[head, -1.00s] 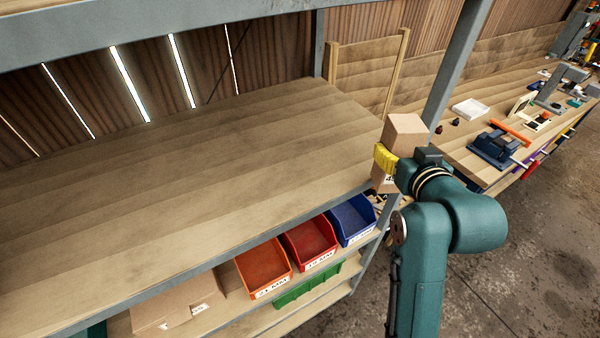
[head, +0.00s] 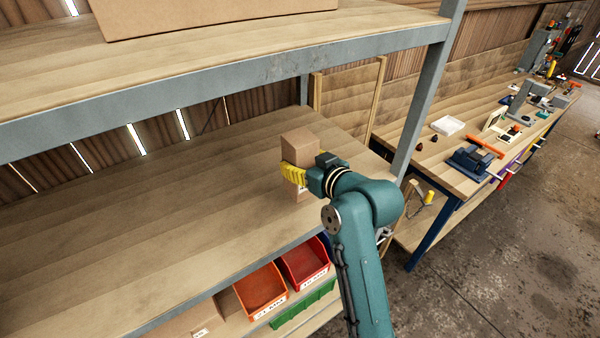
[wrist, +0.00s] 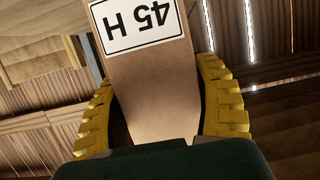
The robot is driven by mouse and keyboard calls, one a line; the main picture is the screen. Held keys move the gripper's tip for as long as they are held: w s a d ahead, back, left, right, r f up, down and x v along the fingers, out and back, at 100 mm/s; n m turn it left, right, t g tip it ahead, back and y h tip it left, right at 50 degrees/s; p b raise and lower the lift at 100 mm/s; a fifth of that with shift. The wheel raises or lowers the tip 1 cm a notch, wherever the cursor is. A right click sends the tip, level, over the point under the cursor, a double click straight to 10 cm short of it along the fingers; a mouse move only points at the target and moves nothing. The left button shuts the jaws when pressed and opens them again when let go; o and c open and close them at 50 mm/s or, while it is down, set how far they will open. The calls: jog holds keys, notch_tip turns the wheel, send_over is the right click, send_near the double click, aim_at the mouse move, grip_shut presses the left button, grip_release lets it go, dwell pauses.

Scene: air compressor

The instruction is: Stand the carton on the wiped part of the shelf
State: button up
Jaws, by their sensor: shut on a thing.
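My gripper (head: 294,174), with yellow fingers, is shut on a tall brown carton (head: 300,145) near the right end of the middle shelf (head: 225,225). The carton looks upright in the head view; its lower part is partly hidden by the fingers and wrist. I cannot tell whether its base touches the shelf. In the wrist view, the carton (wrist: 155,85) sits between both fingers, with a white label reading "45 H" upside down. The shelf wood looks darker towards the left and paler towards the right; the edge of any wiped part is not clear.
An upper shelf (head: 240,45) with a large box (head: 200,12) overhangs the back. A grey post (head: 425,100) stands right of the carton. Orange (head: 262,288) and red (head: 305,262) bins sit below. The middle shelf is otherwise bare.

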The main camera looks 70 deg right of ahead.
jog(key=shift+f, duration=1.7)
jog(key=o, duration=1.3)
jog(key=shift+c, duration=0.2)
jog(key=shift+r, duration=0.2)
jog(key=b+v, duration=0.1)
jog(key=v, duration=1.1)
jog(key=shift+b, duration=0.35)
jog(key=shift+f, duration=0.1)
